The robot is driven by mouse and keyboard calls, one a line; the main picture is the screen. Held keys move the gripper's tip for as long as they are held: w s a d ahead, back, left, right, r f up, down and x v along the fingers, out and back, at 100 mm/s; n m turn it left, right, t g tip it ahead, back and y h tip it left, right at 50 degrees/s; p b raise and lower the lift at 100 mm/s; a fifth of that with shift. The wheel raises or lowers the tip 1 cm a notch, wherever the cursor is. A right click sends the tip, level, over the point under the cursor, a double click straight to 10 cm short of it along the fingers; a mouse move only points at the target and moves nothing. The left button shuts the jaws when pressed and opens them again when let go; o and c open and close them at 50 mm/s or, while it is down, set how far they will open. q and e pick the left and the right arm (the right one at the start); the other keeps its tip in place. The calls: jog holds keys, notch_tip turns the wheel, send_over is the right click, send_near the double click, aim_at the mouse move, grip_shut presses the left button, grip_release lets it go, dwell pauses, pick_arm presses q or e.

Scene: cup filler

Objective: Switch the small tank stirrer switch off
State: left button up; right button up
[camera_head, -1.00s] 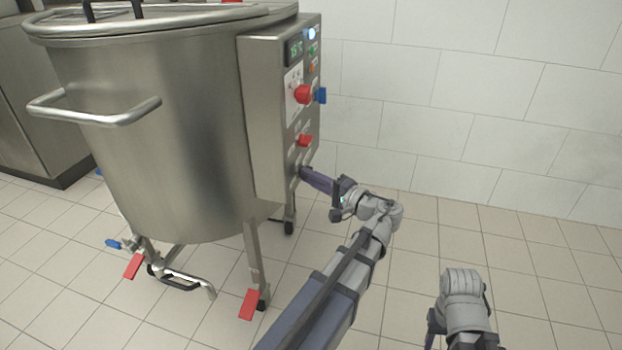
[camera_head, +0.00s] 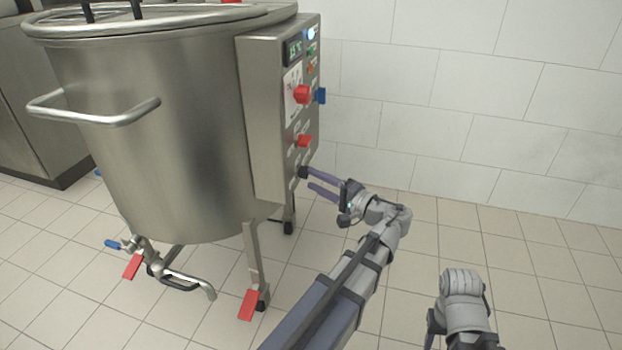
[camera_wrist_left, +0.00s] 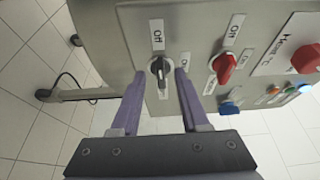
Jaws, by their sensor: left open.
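The small tank (camera_head: 165,130) is a steel vessel with a control box (camera_head: 262,120) on its right side. In the left wrist view a black rotary switch (camera_wrist_left: 158,70) sits on the panel, with an "Off" label above it and other labels beside and below, partly hidden. I cannot tell exactly where its handle points. My left gripper (camera_head: 308,180) is open at the panel's lower end. In the left wrist view its fingertips (camera_wrist_left: 160,76) lie on either side of the black switch; contact is not clear.
A red rotary switch (camera_wrist_left: 225,68) is beside the black one, and a red knob (camera_head: 301,94) with a blue part (camera_head: 321,96) is higher up. Small lights or buttons (camera_wrist_left: 289,89) are near the top. The tiled floor (camera_head: 530,260) right of the tank is clear.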

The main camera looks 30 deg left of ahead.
pick_arm(q)
jog(key=shift+s+d, duration=0.25)
jog(key=shift+d, duration=1.1)
jog(key=shift+s+d, duration=0.2)
jog(key=shift+d, duration=1.15)
jog(key=s+d+f+m+g+h+p, duration=0.1)
jog(key=s+d+g+h+p, duration=0.1)
jog(key=s+d+h+p, duration=0.7)
jog(key=s+d+f+m+g+h+p, duration=0.15)
jog(key=s+d+h+p, duration=0.35)
jog(key=d+h+p, duration=0.6)
notch_tip(320, 180, up, 36)
jog(key=d+y+p, duration=0.2)
jog(key=y+p, duration=0.1)
jog(key=p, duration=3.2)
jog(key=shift+w+d+r+p, duration=0.15)
jog(key=shift+w+p, duration=0.1)
jog(key=shift+p, duration=0.15)
jog(key=shift+t, duration=0.25)
